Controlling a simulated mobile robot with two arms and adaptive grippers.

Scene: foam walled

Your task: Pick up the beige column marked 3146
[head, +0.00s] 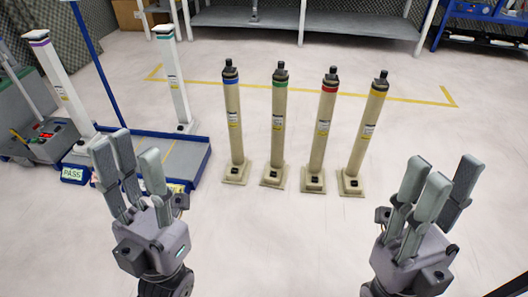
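Several beige columns stand upright in a row on the floor, each on a square foot with a black top. One has a blue band (233,118), one a green band (279,120), one a red band (323,127) and one a yellow band (365,130). Their labels are too small to read, so I cannot tell which is 3146. My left gripper (127,150) is open and empty, left of the row and nearer to me. My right gripper (440,178) is open and empty, to the right of the row and nearer. Neither touches a column.
White columns with a purple band (62,85) and a teal band (174,85) stand on a blue-edged cart (185,158) at left, beside a grey machine (40,138). Yellow floor tape (420,101) runs behind the row. A bench (340,25) stands further back. Floor in front is clear.

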